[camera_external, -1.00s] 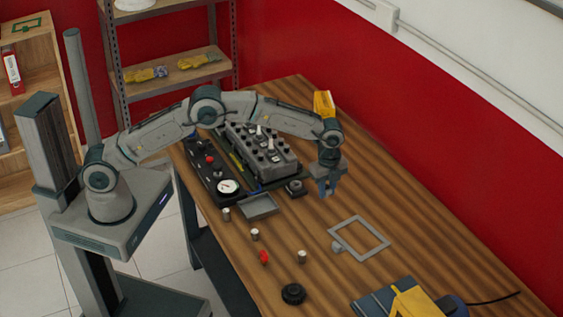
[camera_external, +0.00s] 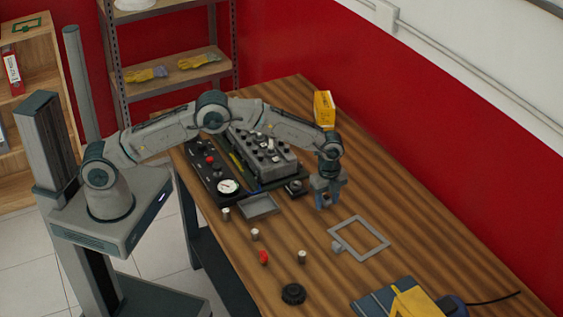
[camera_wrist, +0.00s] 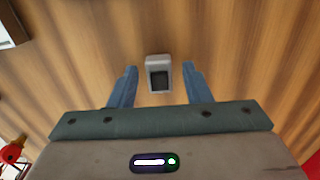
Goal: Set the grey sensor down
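The grey sensor (camera_wrist: 158,63) is a small light grey block with a dark face in the wrist view. It lies between the two blue-grey fingers of my gripper (camera_wrist: 159,86). There is clear space between each finger and the block, so the gripper looks open around it. In the external view my gripper (camera_external: 326,200) points down low over the wooden table, with a small pale patch between its fingers. Whether the sensor rests fully on the table is hard to tell.
A grey square frame (camera_external: 375,223) lies on the table (camera_external: 420,240) in front right of the gripper. A small black module (camera_external: 295,187), a grey tray (camera_external: 258,207) and control panels are to the left. A red part (camera_external: 263,257) and small cylinders lie nearer the camera. Bare wood lies to the right.

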